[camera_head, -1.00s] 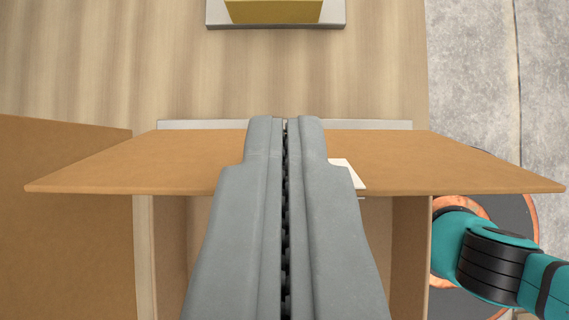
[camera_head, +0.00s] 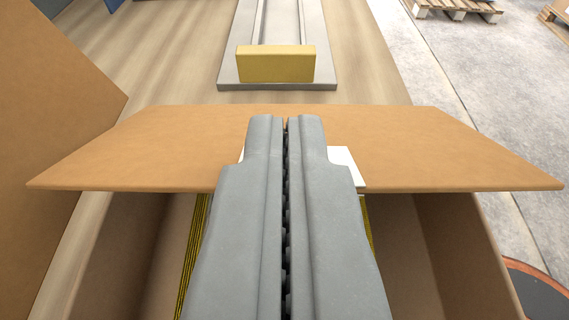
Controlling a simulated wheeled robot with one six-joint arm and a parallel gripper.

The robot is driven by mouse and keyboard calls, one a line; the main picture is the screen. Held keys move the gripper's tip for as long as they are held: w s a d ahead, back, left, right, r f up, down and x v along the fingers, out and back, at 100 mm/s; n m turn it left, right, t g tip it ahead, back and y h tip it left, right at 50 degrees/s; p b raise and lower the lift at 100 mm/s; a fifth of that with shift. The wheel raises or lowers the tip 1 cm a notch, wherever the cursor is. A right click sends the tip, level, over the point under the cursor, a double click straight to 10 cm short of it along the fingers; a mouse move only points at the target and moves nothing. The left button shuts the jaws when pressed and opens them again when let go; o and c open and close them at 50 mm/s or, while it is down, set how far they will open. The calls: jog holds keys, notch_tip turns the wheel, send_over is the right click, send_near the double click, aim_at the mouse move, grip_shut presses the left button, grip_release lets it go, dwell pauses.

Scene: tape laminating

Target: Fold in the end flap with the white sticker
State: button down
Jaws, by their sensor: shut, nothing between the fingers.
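The end flap (camera_head: 430,150) is a wide brown cardboard panel across the middle of the view, at the far end of the open box (camera_head: 130,250). The box is open below the flap, and yellow-black striped edges (camera_head: 192,255) show inside.
A side flap (camera_head: 55,110) stands out at the left. Beyond the box, a grey plate with a rail (camera_head: 278,30) carries a yellow block (camera_head: 275,64) on the wooden table (camera_head: 180,60). Pallets (camera_head: 455,8) lie on the grey floor at the back right.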

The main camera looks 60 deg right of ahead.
jog(key=shift+s+a+f, duration=0.15)
jog(key=shift+a+f, duration=0.05)
jog(key=shift+f, duration=0.45)
jog(key=shift+s+a+f, duration=0.1)
jog(key=shift+a+f, duration=0.15)
jog(key=shift+f, duration=0.45)
jog(key=shift+s+a+f, duration=0.15)
jog(key=shift+a+f, duration=0.05)
jog(key=shift+f, duration=0.45)
